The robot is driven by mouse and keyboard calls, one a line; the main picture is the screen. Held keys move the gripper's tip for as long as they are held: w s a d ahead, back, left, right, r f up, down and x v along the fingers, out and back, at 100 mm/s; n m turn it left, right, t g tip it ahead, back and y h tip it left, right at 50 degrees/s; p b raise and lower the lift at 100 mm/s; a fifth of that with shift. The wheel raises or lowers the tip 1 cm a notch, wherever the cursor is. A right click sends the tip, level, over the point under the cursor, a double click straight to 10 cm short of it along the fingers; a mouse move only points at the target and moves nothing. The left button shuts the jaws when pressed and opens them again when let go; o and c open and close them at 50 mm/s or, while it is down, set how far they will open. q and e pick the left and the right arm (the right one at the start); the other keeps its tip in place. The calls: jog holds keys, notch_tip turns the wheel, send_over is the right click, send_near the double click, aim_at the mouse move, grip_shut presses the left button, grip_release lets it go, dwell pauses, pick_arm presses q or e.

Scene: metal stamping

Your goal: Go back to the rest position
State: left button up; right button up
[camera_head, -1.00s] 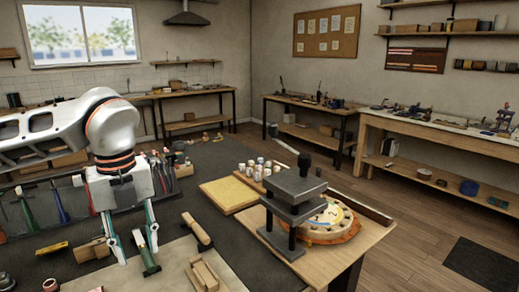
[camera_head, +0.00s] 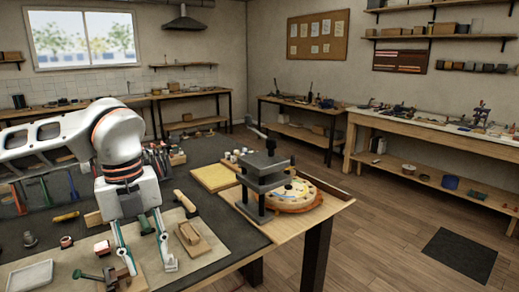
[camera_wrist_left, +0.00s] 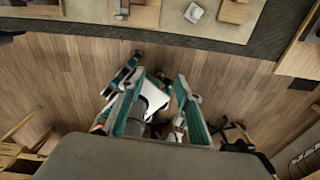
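My left gripper (camera_head: 147,264) hangs fingers down from my white arm in the head view. Its two teal-edged fingers are apart, with nothing seen between them. In the left wrist view the fingers of my left gripper (camera_wrist_left: 158,84) are also spread, over wooden floor. In the head view it shows in front of the beige mat (camera_head: 198,268), near a wooden block (camera_head: 196,246); its height above the mat is hard to tell. My right gripper is not in view.
Clamps (camera_head: 104,275), a pale tray (camera_head: 30,276) and hand tools lie nearby. Open wooden floor (camera_head: 380,240) lies to the right.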

pick_arm(q)
jog(key=s+d+f+m+g+h, duration=0.2)
jog(key=s+d+f+m+h, duration=0.15)
jog(key=d, duration=0.55)
jog(key=s+d+f+m+g+h, duration=0.25)
jog(key=s+d, duration=0.25)
jog(key=d, duration=0.4)
jog(key=s+d+r+n+h, duration=0.1)
jog(key=d+r+n+h, duration=0.35)
jog(key=d+h, duration=0.75)
jog(key=w+a+f+n+t+y, duration=0.2)
jog(key=w+a+f+n+t, duration=0.3)
jog(key=n+t, duration=0.45)
jog(key=w+a+f+n+t+y, duration=0.1)
jog(key=w+a+f+n+t, duration=0.3)
jog(key=w+n+t, duration=0.55)
jog(key=s+a+f+n+t+y, duration=0.1)
jog(key=s+a+f+n+y, duration=0.2)
jog(key=a+f+y, duration=0.45)
jog(key=s+a+f+n+y, duration=0.25)
jog(key=a+f, duration=0.25)
jog(key=f, duration=0.6)
jog(key=s+a+f+n+g+y, duration=0.2)
jog(key=s+a+f, duration=0.5)
jog(key=s+f, duration=0.5)
notch_tip(320, 180, down, 2)
jog(key=shift+s+f+g+y, duration=0.15)
jog(key=shift+s+g+y, duration=0.35)
jog(key=shift+g, duration=0.75)
